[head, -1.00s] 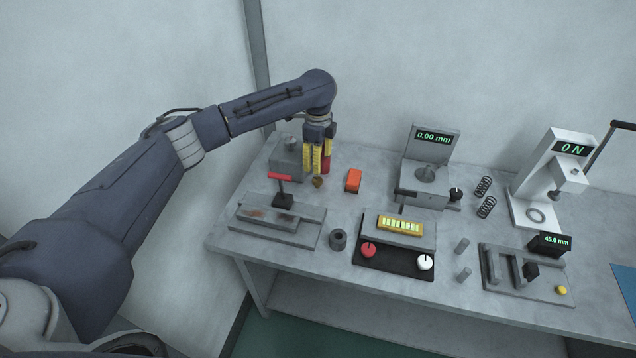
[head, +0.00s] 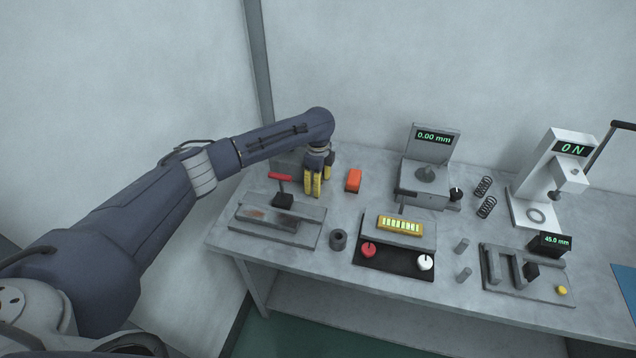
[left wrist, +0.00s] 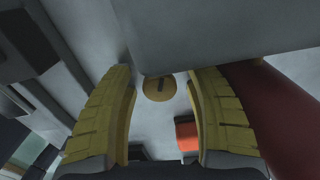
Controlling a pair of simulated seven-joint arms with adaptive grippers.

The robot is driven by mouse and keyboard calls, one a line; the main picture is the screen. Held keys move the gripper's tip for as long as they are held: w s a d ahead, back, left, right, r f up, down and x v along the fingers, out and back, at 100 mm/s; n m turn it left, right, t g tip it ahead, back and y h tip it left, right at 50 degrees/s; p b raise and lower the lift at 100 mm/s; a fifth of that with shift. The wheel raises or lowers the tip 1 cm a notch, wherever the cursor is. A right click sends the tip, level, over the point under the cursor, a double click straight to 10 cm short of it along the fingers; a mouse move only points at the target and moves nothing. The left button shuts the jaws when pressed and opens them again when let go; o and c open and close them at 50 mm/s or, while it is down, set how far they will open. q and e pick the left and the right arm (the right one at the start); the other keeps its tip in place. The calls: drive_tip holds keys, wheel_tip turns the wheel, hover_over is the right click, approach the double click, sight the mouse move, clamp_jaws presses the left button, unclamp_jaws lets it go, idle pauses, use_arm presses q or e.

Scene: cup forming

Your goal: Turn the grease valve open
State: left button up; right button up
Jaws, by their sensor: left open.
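A round brass knob (left wrist: 159,88) with a dark slot across its face, which looks like the grease valve, shows in the left wrist view. It lies beyond and between my left gripper's yellow fingers (left wrist: 160,110), with a gap on each side. A large grey block (left wrist: 215,30) is next to the knob, and a dark red cylinder (left wrist: 285,115) is at the right. In the head view my left gripper (head: 313,190) points down at the back left of the bench and hides the knob. It is open and empty. My right gripper is not in view.
An orange block (head: 353,180) stands close to the right of my left gripper. A grey ring (head: 338,239) and a panel with red and white knobs (head: 393,262) are nearer the front. Gauges stand farther right.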

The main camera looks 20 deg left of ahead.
use_arm(q)
clamp_jaws()
idle(0.4)
drive_tip(key=n, duration=0.4)
drive_tip(key=shift+d+n, duration=0.1)
drive_tip(key=shift+n, duration=0.2)
unclamp_jaws()
idle(0.3)
